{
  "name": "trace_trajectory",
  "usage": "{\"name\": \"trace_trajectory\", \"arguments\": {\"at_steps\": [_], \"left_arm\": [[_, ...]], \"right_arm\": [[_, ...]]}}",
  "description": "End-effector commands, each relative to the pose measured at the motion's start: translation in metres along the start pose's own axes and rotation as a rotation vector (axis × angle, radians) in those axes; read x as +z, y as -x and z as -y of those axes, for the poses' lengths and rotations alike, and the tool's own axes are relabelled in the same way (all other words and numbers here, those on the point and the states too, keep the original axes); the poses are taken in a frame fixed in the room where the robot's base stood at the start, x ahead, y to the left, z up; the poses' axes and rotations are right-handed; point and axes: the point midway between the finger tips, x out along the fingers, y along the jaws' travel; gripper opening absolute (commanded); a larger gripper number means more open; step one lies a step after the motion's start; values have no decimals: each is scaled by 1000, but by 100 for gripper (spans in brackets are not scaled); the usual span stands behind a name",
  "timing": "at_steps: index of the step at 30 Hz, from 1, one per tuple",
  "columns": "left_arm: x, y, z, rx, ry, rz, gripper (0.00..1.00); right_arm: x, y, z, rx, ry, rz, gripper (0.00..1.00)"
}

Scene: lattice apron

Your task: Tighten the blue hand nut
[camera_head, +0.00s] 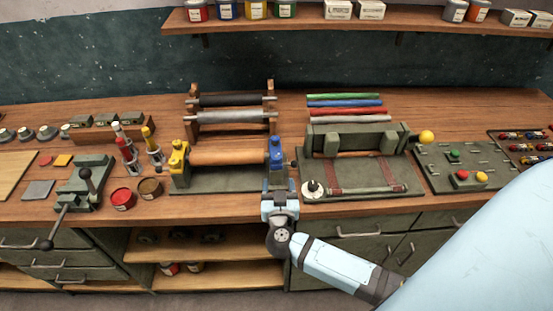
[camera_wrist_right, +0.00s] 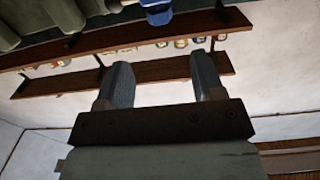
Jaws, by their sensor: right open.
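The blue hand nut (camera_head: 275,144) sits on top of the blue bracket at the right end of a roller fixture (camera_head: 215,182) on the bench. A blue part (camera_wrist_right: 158,14) at the top edge of the right wrist view looks like it, cut off by the frame. My right gripper (camera_head: 281,180) is at the bench's front edge, just below and in front of the blue bracket. In the right wrist view its two fingers (camera_wrist_right: 162,82) are apart with nothing between them. My left gripper is out of view.
A yellow bracket (camera_head: 178,158) holds the fixture's left end. A red can (camera_head: 122,199) and a brown can (camera_head: 150,188) stand left of it. A lever press (camera_head: 85,185) stands farther left.

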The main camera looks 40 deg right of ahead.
Motion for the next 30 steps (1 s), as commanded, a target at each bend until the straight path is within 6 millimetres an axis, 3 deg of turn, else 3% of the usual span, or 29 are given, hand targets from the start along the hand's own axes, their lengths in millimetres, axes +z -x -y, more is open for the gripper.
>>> {"name": "trace_trajectory", "arguments": {"at_steps": [6, 13, 18, 27, 30], "left_arm": [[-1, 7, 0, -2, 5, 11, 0], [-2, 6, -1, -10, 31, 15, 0], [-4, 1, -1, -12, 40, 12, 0], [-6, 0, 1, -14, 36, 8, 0], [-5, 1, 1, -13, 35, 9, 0]], "right_arm": [[-3, -50, 0, 0, 2, -4, 62], [-2, -86, 1, -2, 1, -3, 62], [-1, -97, 1, -3, 1, -2, 62], [-1, -99, 1, -3, 1, -2, 62], [-1, -99, 1, -2, 1, -2, 39]]}}
